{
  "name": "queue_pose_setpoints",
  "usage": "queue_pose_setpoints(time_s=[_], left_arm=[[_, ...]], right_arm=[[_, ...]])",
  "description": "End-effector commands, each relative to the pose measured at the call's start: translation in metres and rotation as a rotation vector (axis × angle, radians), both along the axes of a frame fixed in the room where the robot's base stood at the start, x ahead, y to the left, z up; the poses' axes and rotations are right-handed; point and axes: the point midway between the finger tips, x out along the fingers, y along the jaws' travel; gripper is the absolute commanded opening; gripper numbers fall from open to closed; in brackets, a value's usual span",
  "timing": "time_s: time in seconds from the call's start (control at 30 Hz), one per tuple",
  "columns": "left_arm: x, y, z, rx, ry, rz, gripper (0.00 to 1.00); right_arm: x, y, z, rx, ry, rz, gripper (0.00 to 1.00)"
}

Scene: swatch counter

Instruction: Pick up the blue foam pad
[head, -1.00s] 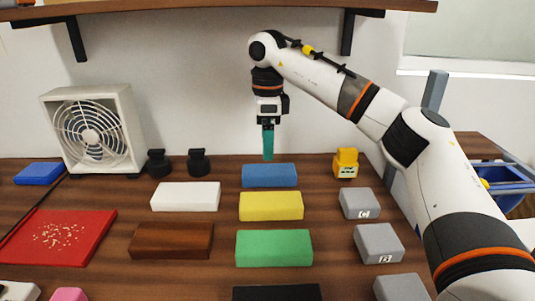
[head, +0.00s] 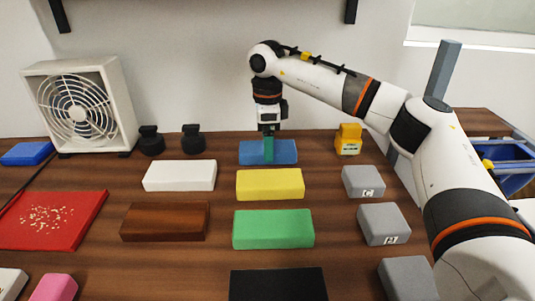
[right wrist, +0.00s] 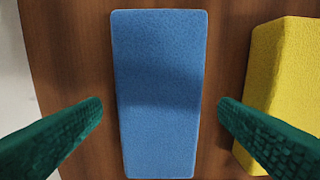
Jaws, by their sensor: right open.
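The blue foam pad (head: 285,153) lies flat on the wooden counter, behind the yellow block. It fills the middle of the right wrist view (right wrist: 158,85). My right gripper (head: 268,158) is over the pad, pointing straight down. Its green fingers are open, one on each side of the pad in the right wrist view (right wrist: 160,108), with a gap to the pad on both sides in that picture. Nothing is held. In the head view the fingers hide part of the pad's middle. My left gripper is not in view.
The yellow block (head: 270,185) lies close in front of the pad, with the green block (head: 273,229) nearer. A white block (head: 180,176) is to the left. Grey blocks (head: 363,181) and a small yellow device (head: 348,139) are to the right. A fan (head: 80,105) stands back left.

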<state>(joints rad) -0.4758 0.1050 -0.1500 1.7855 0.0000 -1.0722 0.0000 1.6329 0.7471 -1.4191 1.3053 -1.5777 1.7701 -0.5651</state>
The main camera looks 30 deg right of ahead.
Motion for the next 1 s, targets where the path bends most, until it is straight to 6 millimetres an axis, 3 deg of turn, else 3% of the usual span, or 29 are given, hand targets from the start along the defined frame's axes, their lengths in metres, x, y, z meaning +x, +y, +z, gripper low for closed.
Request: queue_pose_setpoints(time_s=[0.13, 0.4, 0.47, 0.7, 1.0], left_arm=[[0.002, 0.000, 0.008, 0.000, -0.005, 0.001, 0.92], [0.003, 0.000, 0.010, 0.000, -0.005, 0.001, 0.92], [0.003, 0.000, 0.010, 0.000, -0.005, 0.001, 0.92], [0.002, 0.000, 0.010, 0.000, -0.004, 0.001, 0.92], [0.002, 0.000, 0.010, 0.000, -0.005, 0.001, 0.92]], right_arm=[[-0.001, 0.000, -0.019, 0.000, 0.002, -0.001, 0.84], [0.000, 0.000, -0.022, 0.001, 0.000, -0.001, 0.84], [0.000, 0.000, -0.022, 0.000, 0.000, -0.001, 0.77], [0.000, 0.000, -0.022, 0.000, 0.000, 0.000, 0.38], [0.000, 0.000, -0.018, 0.000, -0.001, 0.000, 0.36]])
